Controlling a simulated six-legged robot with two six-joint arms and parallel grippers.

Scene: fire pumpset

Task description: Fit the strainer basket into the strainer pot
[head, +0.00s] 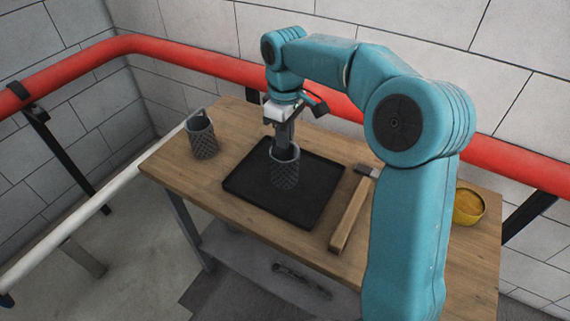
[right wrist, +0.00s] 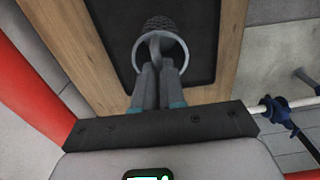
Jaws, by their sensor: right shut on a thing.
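A grey mesh strainer basket (head: 284,173) is upright over the middle of a black tray (head: 250,195) on the wooden table. It also shows in the right wrist view (right wrist: 161,26), with its round rim and handle towards me. My right gripper (head: 284,143) points down at it from above and is shut on its handle; its fingers also show in the right wrist view (right wrist: 158,82). I cannot tell whether the basket touches the tray. A second, similar mesh basket (head: 203,141) with a raised handle stands at the table's left. I cannot make out the strainer pot. My left gripper is out of view.
A hammer with a wooden handle (head: 350,214) lies right of the tray. A yellow bowl (head: 469,207) is at the table's right. A red pipe (head: 205,62) runs behind the table, and a white rail (head: 90,211) runs at left. A dark tool (head: 300,280) lies below.

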